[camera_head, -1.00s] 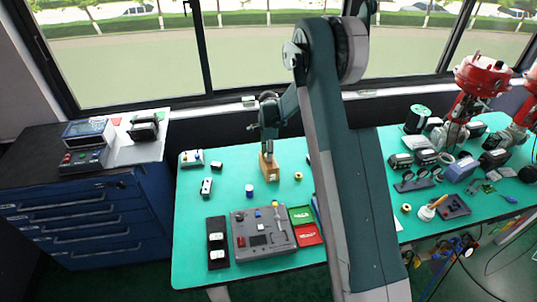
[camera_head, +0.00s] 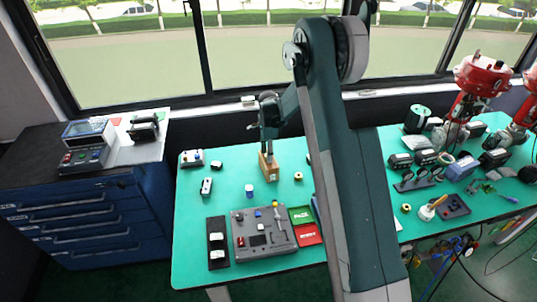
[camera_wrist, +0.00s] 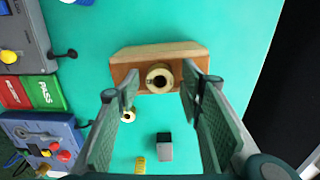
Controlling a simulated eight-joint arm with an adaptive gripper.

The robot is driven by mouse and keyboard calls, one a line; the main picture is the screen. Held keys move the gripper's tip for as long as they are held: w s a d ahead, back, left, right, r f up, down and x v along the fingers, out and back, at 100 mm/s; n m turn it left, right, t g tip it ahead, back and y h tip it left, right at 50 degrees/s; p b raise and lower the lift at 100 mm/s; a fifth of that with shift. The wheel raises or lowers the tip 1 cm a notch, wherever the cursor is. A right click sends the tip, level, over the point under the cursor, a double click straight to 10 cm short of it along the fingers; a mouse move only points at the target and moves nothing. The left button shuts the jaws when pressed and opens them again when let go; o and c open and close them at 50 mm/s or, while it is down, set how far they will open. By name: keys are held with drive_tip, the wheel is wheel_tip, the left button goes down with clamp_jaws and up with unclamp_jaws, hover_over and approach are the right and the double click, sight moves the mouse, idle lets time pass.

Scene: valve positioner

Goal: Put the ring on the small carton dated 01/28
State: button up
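A small brass-coloured ring (camera_wrist: 160,78) shows at the middle of the wooden block (camera_wrist: 139,76) in the wrist view. The block also shows in the head view (camera_head: 268,167), upright under my gripper (camera_head: 268,148). My gripper (camera_wrist: 152,85) is open, with one finger on each side of the ring and a gap to it on both sides. A second small ring (camera_wrist: 128,115) lies on the table beside the block and also shows in the head view (camera_head: 298,176). A small grey and black box (camera_wrist: 165,150) stands nearby. I cannot read the date 01/28 on anything.
A grey panel box (camera_head: 262,232), the green PASS tray (camera_head: 300,215) and a red tray (camera_head: 308,234) stand at the front. A blue-capped pot (camera_head: 249,190) is near the block. Dark parts (camera_head: 427,158) crowd the right. My arm hides the table's middle.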

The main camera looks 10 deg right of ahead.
wheel_tip(320, 180, up, 12)
drive_tip(key=shift+b, duration=0.3)
idle(0.3)
drive_tip(key=shift+r, duration=0.1)
idle(0.5)
drive_tip(key=s+d+r+n+t, duration=0.1)
drive_tip(key=s+r+n+t, duration=0.2)
drive_tip(key=s+r+n, duration=1.35)
drive_tip(key=s+r+t, duration=0.2)
drive_tip(key=s, duration=1.5)
drive_tip(key=s+d+r+n+t, duration=0.1)
drive_tip(key=s+r+t, duration=0.1)
drive_tip(key=s, duration=1.6)
drive_tip(key=shift+r, duration=0.7)
